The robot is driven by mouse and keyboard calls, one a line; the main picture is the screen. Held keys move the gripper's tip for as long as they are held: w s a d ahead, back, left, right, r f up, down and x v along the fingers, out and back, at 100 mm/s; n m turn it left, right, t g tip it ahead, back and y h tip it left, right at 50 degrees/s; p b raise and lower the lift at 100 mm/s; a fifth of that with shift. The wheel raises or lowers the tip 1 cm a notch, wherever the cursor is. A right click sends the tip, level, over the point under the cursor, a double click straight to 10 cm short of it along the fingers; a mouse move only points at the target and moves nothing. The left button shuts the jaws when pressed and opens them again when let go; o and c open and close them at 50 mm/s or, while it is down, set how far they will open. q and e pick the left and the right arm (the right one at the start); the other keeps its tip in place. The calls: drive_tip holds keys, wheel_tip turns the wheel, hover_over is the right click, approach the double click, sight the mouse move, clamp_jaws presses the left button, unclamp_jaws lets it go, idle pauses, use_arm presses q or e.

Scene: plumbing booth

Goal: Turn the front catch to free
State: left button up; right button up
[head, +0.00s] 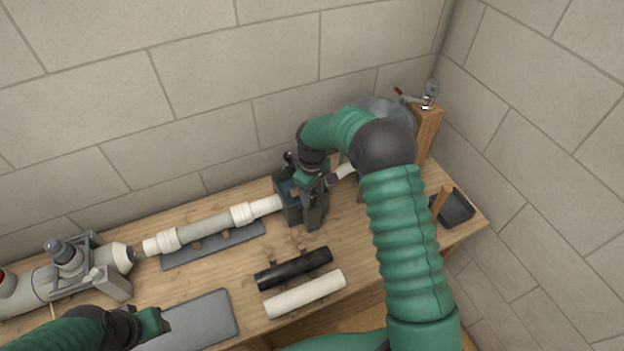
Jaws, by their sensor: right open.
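A white pipe (205,232) with collars runs along the bench into a dark grey block-like fixture (289,207). The front catch cannot be told apart clearly; my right gripper and wrist cover much of this fixture. My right gripper (314,198) is open and points down at the fixture's right side. Whether its fingers touch anything is unclear. My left gripper (158,322) is at the lower left, low in the picture and away from the fixture; its jaw opening does not show clearly.
A black tube (294,268) and a white tube (305,294) lie in front of the fixture. A grey mat (195,326) is at the front left. A grey valve assembly (78,267) stands at left. A wooden post (429,132) and dark tray (456,209) are at right.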

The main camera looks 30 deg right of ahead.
sight(312, 199)
wheel_tip(312, 199, up, 15)
drive_tip(key=b, duration=0.1)
drive_tip(key=shift+r, duration=0.2)
